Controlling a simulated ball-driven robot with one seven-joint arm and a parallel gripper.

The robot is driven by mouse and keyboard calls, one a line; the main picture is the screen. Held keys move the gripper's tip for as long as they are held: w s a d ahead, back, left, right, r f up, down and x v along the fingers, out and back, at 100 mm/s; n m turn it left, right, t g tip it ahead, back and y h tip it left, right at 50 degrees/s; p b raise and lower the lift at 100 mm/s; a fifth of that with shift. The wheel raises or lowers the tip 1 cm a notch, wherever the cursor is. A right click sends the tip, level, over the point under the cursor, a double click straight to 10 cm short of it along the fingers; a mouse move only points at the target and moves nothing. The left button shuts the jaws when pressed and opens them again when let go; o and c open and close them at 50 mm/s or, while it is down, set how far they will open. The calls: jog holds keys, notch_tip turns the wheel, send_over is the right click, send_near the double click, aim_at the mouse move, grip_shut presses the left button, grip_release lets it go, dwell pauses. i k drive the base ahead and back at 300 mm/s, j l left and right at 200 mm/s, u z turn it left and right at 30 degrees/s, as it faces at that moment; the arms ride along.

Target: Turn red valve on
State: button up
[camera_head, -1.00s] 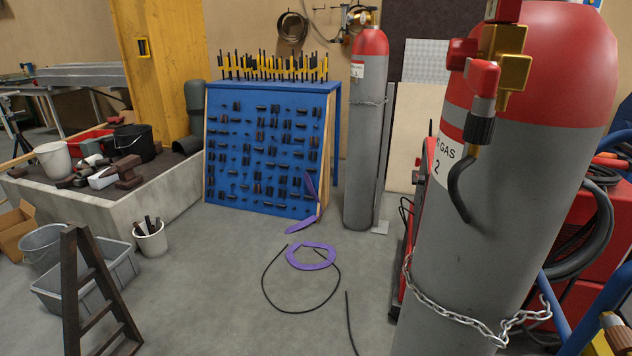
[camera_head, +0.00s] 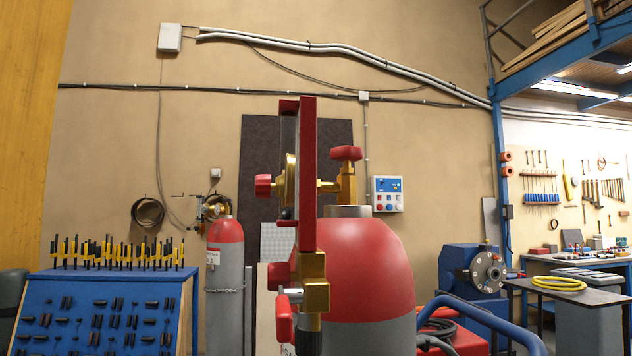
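The near gas cylinder (camera_head: 365,262) has a red domed top and a grey body, and its lower part is out of view. A red valve knob (camera_head: 346,153) sits on the brass valve stem at its top. The brass regulator fitting (camera_head: 316,187) reaches left from the valve, with a red knob (camera_head: 264,186) at its left end. A tall red bracket (camera_head: 307,160) stands in front of the regulator and hides part of it. More brass fittings with a red handle (camera_head: 284,318) show lower down. My gripper is not in view.
A second red-topped grey cylinder (camera_head: 226,275) stands farther back at left. A blue tool rack (camera_head: 110,310) is left of it. A blue machine (camera_head: 470,275) and a workbench (camera_head: 560,260) are at right. A control box (camera_head: 387,194) is on the wall.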

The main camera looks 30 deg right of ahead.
aim_at(346, 154)
jog(key=i+l, duration=0.15)
jog(key=l, duration=0.25)
jog(key=i+l, duration=0.15)
jog(key=l, duration=0.2)
jog(key=i+l, duration=0.1)
jog(key=l, duration=0.3)
jog(key=i+l, duration=0.15)
jog(key=l, duration=0.2)
jog(key=i+l, duration=0.15)
jog(key=l, duration=0.25)
jog(key=i+l, duration=0.15)
jog(key=l, duration=0.25)
jog(key=i+l+u, duration=0.1)
jog(key=l+u, duration=1.1)
jog(key=i+j, duration=0.05)
